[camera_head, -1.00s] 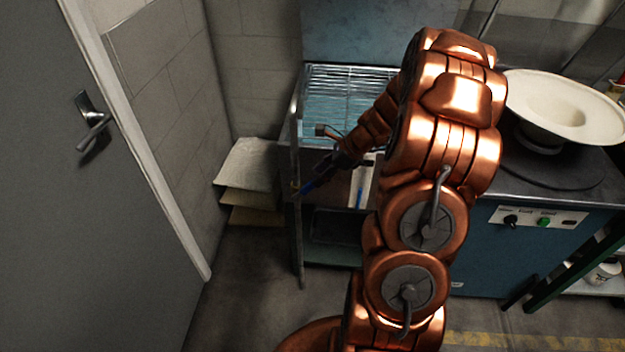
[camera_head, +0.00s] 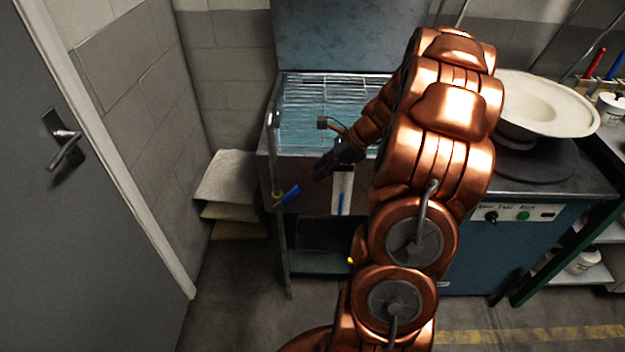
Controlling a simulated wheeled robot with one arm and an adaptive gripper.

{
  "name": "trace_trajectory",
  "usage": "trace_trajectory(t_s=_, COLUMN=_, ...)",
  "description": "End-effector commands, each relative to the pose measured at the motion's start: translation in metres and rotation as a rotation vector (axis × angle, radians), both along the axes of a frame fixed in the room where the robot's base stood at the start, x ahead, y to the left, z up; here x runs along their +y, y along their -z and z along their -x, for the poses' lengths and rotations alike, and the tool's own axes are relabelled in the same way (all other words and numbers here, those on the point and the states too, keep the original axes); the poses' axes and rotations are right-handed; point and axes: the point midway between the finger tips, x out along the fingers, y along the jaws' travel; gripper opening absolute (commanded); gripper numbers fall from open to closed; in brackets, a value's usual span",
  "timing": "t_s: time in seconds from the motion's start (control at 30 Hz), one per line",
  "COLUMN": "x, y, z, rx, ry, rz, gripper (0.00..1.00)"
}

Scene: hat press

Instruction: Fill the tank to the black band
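The tank (camera_head: 265,148) is a metal basin with a wire rack over pale blue water, left of centre. A thin pipe (camera_head: 274,150) stands at its left front corner. A blue valve handle (camera_head: 288,195) sits low on this pipe, tilted up to the right. A white gauge strip (camera_head: 343,190) on the tank front shows a short blue column in its lower part. A dark area is near the strip's top, but I cannot make out the black band clearly. My dark gripper (camera_head: 322,171) is in front of the tank, apart from the handle; its finger opening is unclear.
A blue press cabinet (camera_head: 475,250) with a pale hat form (camera_head: 545,100) on top stands to the right. Stacked felt sheets (camera_head: 228,180) lie left of the tank. A grey door (camera_head: 70,220) is at far left. Floor (camera_head: 235,290) in front is partly clear.

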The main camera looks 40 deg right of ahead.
Motion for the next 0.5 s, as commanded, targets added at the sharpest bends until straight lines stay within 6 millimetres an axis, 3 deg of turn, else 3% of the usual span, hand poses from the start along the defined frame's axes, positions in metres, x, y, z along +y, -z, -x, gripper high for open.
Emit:
trace_trajectory(t_s=0.03, x=-0.009, y=0.019, z=0.006, rx=-0.012, ry=0.008, rz=-0.023, gripper=0.2)
trace_trajectory(t_s=0.2, x=-0.034, y=0.047, z=0.03, rx=-0.076, ry=0.006, rz=-0.107, gripper=0.02)
trace_trajectory(t_s=0.33, x=-0.048, y=0.056, z=0.042, rx=-0.121, ry=0.004, rz=-0.141, gripper=0.0)
trace_trajectory(t_s=0.5, x=-0.051, y=0.059, z=0.046, rx=-0.144, ry=0.0, rz=-0.16, gripper=0.0)
